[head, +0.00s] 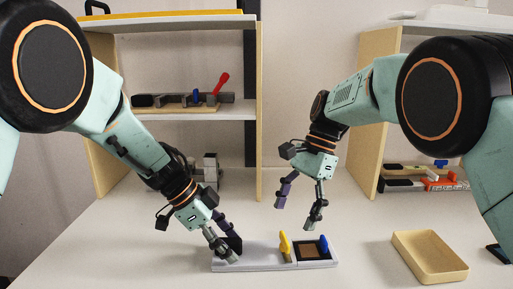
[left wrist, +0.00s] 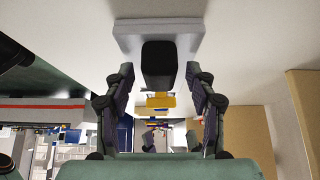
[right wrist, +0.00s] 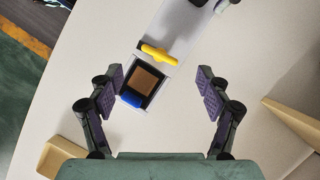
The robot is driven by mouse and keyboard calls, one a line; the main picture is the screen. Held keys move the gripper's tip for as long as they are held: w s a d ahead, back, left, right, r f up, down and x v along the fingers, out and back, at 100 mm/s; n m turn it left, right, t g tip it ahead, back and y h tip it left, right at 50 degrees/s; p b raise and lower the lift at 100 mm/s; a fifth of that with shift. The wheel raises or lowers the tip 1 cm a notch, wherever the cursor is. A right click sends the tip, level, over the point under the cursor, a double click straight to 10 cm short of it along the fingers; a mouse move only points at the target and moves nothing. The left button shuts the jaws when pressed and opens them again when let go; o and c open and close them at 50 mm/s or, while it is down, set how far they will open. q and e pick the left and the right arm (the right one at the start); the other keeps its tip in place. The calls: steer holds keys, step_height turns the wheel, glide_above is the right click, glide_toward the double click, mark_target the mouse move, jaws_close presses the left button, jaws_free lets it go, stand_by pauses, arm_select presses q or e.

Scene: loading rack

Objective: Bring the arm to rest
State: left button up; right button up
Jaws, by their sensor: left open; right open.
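My left gripper (head: 229,250) is low over the left end of a pale grey board (head: 262,256). In the left wrist view its fingers (left wrist: 159,85) are open, one on each side of a black block (left wrist: 158,62) on the board; whether they touch it I cannot tell. My right gripper (head: 297,211) hangs open and empty above the board's right half. In the right wrist view its open fingers (right wrist: 160,80) are either side of the board, with a yellow piece (right wrist: 159,54), a brown square in a black frame (right wrist: 146,80) and a blue piece (right wrist: 131,100) between and below.
An empty beige tray (head: 441,277) lies on the table right of the board. A shelf (head: 190,119) with parts and a red-handled tool (head: 220,83) stands behind left. Another shelf (head: 372,110) with parts stands behind right. Bare table lies around the board.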

steer(key=v, duration=0.5)
steer(key=shift+d+r, duration=0.15)
steer(key=shift+r, duration=0.25)
arm_select(q)
steer(key=shift+r, duration=0.15)
arm_select(e)
steer(key=shift+d, duration=0.1)
